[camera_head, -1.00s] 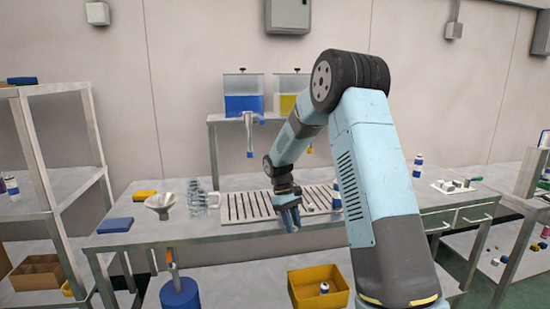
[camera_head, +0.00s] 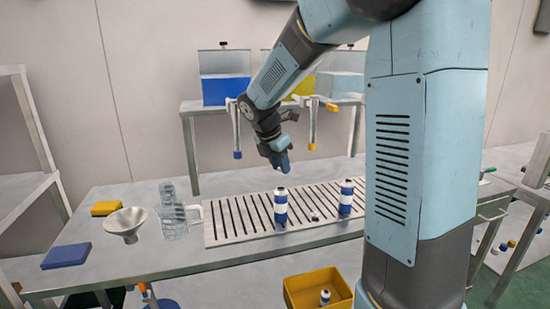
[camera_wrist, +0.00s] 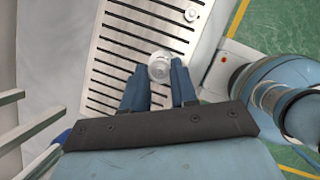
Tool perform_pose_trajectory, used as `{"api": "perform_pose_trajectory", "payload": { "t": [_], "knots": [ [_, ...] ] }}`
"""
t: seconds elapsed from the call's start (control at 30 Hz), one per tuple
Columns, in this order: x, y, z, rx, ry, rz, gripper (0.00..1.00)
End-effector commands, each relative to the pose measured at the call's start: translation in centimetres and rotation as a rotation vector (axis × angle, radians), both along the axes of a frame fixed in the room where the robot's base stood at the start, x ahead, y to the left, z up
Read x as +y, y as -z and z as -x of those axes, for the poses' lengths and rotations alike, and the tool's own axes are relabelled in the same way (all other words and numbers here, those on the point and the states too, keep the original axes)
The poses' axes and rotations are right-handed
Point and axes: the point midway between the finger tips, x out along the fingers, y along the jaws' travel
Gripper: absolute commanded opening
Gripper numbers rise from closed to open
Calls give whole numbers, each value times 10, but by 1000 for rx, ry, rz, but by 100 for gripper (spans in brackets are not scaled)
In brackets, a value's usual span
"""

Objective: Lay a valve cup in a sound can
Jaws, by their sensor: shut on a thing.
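My gripper (camera_head: 281,162) points down above the slotted rack in the head view. In the wrist view its blue fingers (camera_wrist: 160,75) are shut on a small, pale round piece, which looks like the valve cup (camera_wrist: 159,66). A blue-and-white can (camera_head: 281,207) stands upright on the rack just below my gripper, with a gap between them. A second blue-and-white can (camera_head: 346,197) stands upright to its right. A small pale piece (camera_head: 315,217) lies on the rack between the cans. I cannot tell the soundness of either can from here.
The slotted rack (camera_head: 232,237) lies on the grey table. A glass jug (camera_head: 174,222), a funnel (camera_head: 126,222) and blue and yellow blocks are to the left. Dispenser nozzles (camera_head: 236,140) hang behind. A yellow bin (camera_head: 304,291) holding a small can is below the front edge.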

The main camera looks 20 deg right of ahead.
Motion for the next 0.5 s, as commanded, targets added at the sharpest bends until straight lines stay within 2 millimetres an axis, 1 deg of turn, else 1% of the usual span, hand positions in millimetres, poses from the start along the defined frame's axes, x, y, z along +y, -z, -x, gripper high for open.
{"api": "perform_pose_trajectory", "payload": {
  "t": [0.1, 0.23, 0.5],
  "knots": [
    [2, -3, 2, 0, -36, 0, 0],
    [3, -1, 2, 2, -47, 0, 0],
    [2, 18, 3, 4, -44, 0, 0]
  ]
}}
